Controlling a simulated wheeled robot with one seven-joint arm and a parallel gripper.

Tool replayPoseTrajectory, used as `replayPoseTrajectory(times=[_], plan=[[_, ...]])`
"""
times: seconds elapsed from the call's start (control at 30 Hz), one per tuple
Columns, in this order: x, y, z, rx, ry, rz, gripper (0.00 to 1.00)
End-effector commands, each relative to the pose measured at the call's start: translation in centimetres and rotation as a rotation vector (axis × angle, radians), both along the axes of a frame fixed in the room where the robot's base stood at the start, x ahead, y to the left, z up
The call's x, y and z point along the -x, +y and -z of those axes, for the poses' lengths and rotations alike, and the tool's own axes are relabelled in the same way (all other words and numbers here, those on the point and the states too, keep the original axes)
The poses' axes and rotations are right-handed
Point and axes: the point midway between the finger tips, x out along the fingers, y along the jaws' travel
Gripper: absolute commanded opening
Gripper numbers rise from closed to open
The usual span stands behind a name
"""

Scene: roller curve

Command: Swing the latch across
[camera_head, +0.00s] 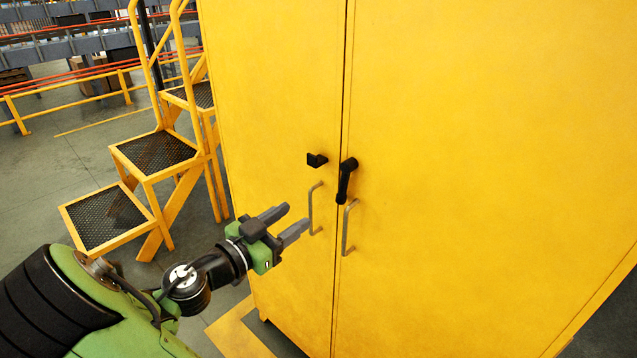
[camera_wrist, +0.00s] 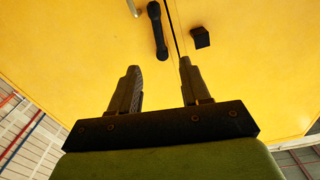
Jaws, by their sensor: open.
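A black latch (camera_head: 346,180) hangs down on the right door of the yellow cabinet (camera_head: 480,150), just right of the door gap. A small black catch (camera_head: 317,160) sits on the left door, a little higher and apart from the latch. My gripper (camera_head: 291,223) is open and empty, below and left of the latch and in front of the left door. In the wrist view the latch (camera_wrist: 157,30) and the catch (camera_wrist: 200,37) lie beyond the fingertips (camera_wrist: 160,68), with the door gap between them. The wrist picture looks turned over compared with the head view.
Two metal door handles stand below: the left one (camera_head: 313,208) is close to my fingertips, the right one (camera_head: 347,228) is under the latch. Yellow steps (camera_head: 150,155) with a railing stand left of the cabinet. Grey floor (camera_head: 60,165) is open at the left.

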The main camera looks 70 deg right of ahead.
Motion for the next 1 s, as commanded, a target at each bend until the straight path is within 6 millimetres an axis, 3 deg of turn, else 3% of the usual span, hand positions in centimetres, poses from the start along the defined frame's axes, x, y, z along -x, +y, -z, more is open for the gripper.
replayPoseTrajectory(times=[0.4, 0.6, 0.97, 1.0], plan=[[4.3, -9.2, -0.2, -0.002, 0.000, 0.010, 0.47], [5.6, -12.7, -0.1, -0.003, -0.001, 0.005, 0.47], [6.0, -13.8, 0.1, -0.005, 0.000, 0.000, 0.47], [6.0, -13.8, 0.1, -0.005, 0.000, 0.000, 0.42]])
